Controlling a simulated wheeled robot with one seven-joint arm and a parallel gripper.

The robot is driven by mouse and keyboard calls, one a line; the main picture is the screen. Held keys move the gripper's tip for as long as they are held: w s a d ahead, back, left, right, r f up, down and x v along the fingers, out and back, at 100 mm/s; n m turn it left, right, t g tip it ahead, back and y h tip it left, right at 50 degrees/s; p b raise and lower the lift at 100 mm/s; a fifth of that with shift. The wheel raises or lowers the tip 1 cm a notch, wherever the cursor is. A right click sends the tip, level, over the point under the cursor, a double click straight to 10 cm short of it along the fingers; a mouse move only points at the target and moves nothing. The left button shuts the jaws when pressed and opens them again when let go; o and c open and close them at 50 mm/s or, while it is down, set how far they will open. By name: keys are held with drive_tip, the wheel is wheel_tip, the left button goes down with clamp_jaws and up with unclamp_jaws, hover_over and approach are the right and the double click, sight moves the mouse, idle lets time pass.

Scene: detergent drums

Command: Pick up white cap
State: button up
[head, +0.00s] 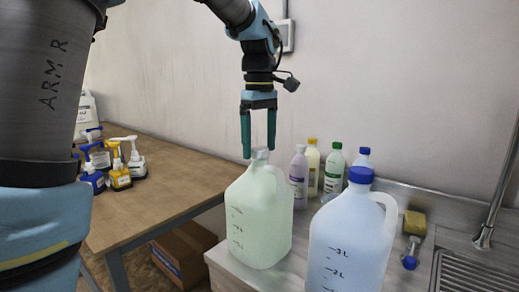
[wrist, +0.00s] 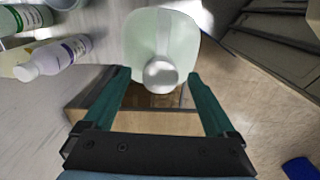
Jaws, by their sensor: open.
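The white cap (head: 260,155) sits on top of a pale green translucent jug (head: 258,215) on the counter in the head view. In the wrist view the cap (wrist: 160,74) shows from above as a round pale disc on the jug (wrist: 185,35). My gripper (head: 258,152) points straight down above the jug, its two green fingers apart. In the head view the fingertips reach about the height of the cap, one at each side in the picture. In the wrist view the cap lies between and just beyond the fingertips. I cannot tell whether they touch it.
A blue-capped jug (head: 350,245) stands at the right front. Several small bottles (head: 333,170) stand behind. A sponge (head: 414,222) and the sink (head: 470,272) are at the right. A wooden table (head: 160,190) with pump bottles (head: 121,173) is at the left.

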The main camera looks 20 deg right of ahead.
drive_tip(key=c, duration=1.4)
